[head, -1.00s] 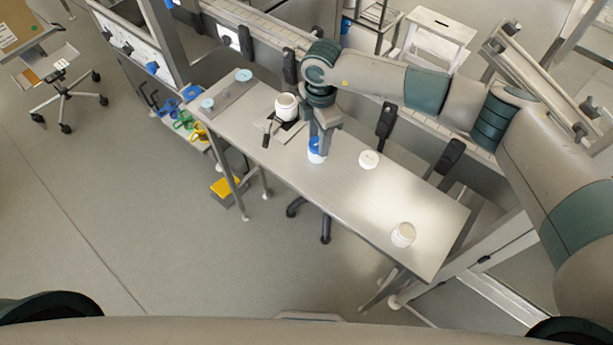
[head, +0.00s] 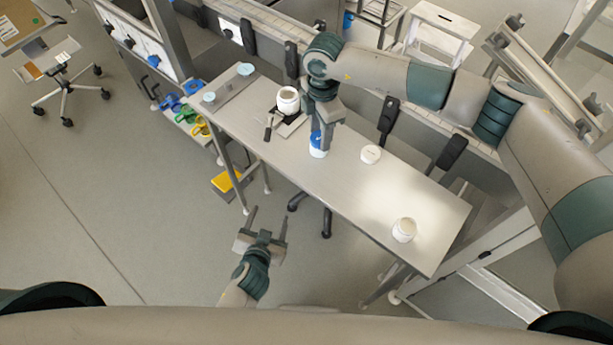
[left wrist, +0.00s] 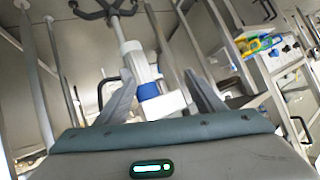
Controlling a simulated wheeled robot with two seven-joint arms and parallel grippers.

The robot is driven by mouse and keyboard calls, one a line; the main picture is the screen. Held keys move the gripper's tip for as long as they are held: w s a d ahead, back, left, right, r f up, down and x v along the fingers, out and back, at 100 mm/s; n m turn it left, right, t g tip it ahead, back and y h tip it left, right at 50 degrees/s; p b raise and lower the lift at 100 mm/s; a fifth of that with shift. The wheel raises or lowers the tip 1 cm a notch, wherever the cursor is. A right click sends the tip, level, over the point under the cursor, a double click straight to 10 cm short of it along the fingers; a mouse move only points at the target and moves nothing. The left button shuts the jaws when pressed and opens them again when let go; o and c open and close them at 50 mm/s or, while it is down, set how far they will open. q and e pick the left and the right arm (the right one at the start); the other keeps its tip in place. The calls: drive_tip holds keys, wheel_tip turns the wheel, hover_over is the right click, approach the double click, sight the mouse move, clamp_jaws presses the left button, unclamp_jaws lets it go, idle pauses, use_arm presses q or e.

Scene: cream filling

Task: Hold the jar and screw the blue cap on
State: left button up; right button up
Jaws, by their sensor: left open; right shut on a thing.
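In the head view, my right gripper (head: 321,132) points down over the table and is shut on a small white jar with a blue upper part (head: 317,147). The jar is upright at the table's near edge. The fingers partly hide its blue top, so I cannot tell whether this is the blue cap or how it sits. My left gripper (head: 266,219) is open and empty, in front of the table and apart from the jar. Its open fingers also show in the left wrist view (left wrist: 163,98), with a white and blue thing between them that I cannot identify.
The long grey table (head: 340,192) also holds a white jar on a dark stand (head: 288,99), a white round item (head: 370,155) and another white jar (head: 403,230) at the right end. Two pale blue discs (head: 244,69) stand at the left end.

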use_arm(q)
drive_tip(key=w+r+n+t, duration=0.1)
drive_tip(key=w+r+t, duration=0.1)
drive_tip(key=r, duration=0.6)
drive_tip(key=w+r+t, duration=0.2)
drive_tip(key=r, duration=0.7)
drive_tip(key=h, duration=0.3)
approach(317, 152)
drive_tip(key=shift+w+f, duration=0.1)
drive_tip(key=shift+w, duration=0.25)
drive_tip(key=shift+w, duration=0.15)
drive_tip(key=x, duration=1.1)
drive_tip(key=shift+w+d+f, duration=0.2)
drive_tip(key=shift+w, duration=0.1)
